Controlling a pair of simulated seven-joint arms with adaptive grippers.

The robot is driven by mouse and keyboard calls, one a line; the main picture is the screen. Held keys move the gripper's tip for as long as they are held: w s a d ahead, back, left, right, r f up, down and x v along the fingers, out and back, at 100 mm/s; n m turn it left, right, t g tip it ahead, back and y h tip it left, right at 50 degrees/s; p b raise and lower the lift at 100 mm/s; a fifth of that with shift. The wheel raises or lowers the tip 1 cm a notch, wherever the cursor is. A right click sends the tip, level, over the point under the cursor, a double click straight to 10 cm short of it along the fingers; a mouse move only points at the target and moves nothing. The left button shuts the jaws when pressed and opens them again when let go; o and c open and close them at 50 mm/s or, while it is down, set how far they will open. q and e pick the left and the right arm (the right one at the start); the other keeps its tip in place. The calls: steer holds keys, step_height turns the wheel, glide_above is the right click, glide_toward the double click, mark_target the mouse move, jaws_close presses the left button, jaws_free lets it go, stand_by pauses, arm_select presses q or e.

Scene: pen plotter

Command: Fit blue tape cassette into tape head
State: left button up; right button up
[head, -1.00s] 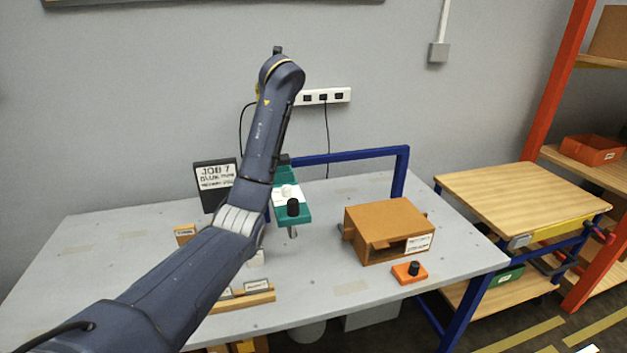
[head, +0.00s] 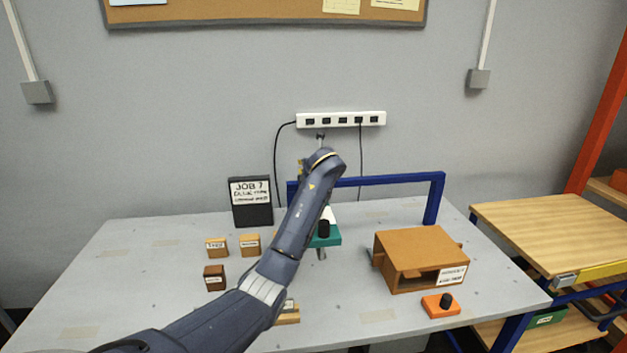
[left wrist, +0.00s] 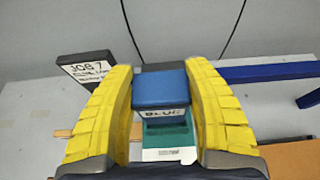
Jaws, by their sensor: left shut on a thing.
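In the left wrist view my left gripper (left wrist: 160,70) has its yellow fingers shut on the blue tape cassette (left wrist: 160,88), which has a white label reading "BLUE". The teal tape head (left wrist: 168,135) with a white part shows just below and beyond the cassette in that view; whether they touch I cannot tell. In the head view the teal tape head (head: 332,238), with a black knob on it, stands by the blue frame, partly covered by my left arm. My left gripper and the cassette are hidden there behind that arm. My right gripper is not in view.
A blue frame (head: 390,180) spans the back of the table (head: 120,275). A "JOB 7" sign (head: 250,202) stands back left, near several small labelled blocks (head: 217,247). A brown box (head: 420,245) and an orange block with a black knob (head: 438,307) are on the right.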

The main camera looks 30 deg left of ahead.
arm_select(q)
steer(key=shift+f, duration=2.4)
steer(key=shift+f, duration=0.15)
steer(key=o, duration=1.2)
steer(key=shift+r, duration=0.2)
steer(key=v, duration=1.2)
steer(key=shift+s, duration=0.1)
